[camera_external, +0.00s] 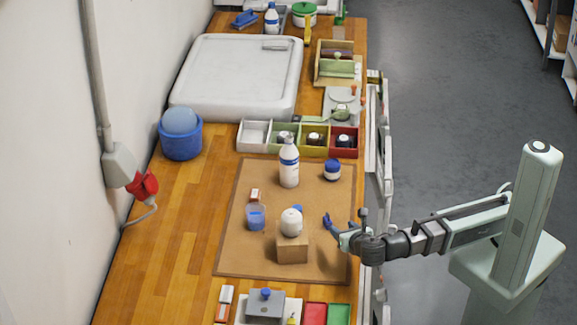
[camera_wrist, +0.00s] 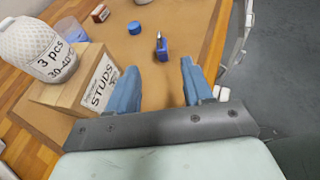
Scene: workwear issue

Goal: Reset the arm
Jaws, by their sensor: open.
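My gripper (camera_external: 333,226) is open and empty above the right edge of the brown mat (camera_external: 237,250). Its two blue fingers show apart in the wrist view (camera_wrist: 158,92), with nothing between them. A cardboard box (camera_external: 292,250) marked "STUDS" stands on the mat to the left of my gripper. A white patterned jar (camera_external: 291,221) with a label sits on that box. The box (camera_wrist: 72,88) and the jar (camera_wrist: 38,50) also show at the left of the wrist view.
A white bottle (camera_external: 289,165), a dark blue-and-white round item (camera_external: 332,169), a clear cup (camera_external: 256,218) and a small red-white box (camera_external: 255,195) stand on the mat. A divided coloured tray (camera_external: 252,136) lies behind.

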